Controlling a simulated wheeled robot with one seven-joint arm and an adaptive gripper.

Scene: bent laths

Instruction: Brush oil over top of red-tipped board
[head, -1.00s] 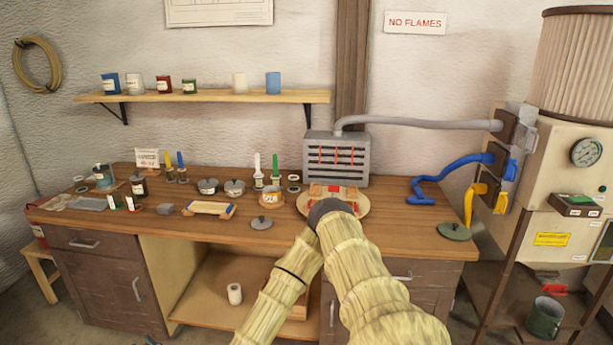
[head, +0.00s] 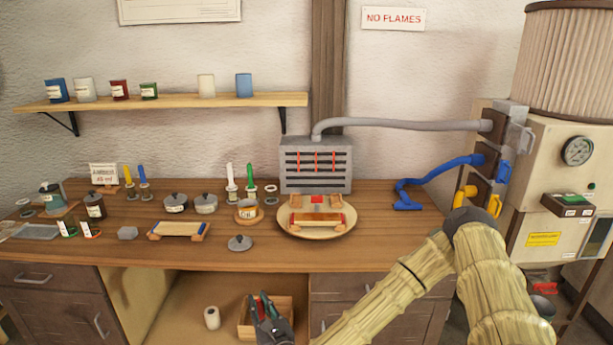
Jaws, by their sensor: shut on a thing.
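The red-tipped board (head: 317,221), a pale lath on a frame with red ends, lies on the round wooden plate (head: 288,228) at the middle right of the bench. A blue-tipped board (head: 179,229) lies further left. An open labelled pot (head: 247,211) stands just left of the plate. Brushes with white (head: 230,176) and green (head: 249,174) handles stand upright behind it. My gripper (head: 263,305) is low in front of the bench, overlapping a wooden box. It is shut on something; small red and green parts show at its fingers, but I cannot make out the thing.
The wooden box (head: 243,327) and a white roll (head: 212,318) are on the lower shelf. Lidded pots (head: 176,203) stand at the back. A loose lid (head: 240,243) lies near the front edge. A slotted grey unit (head: 317,181) stands behind the plate.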

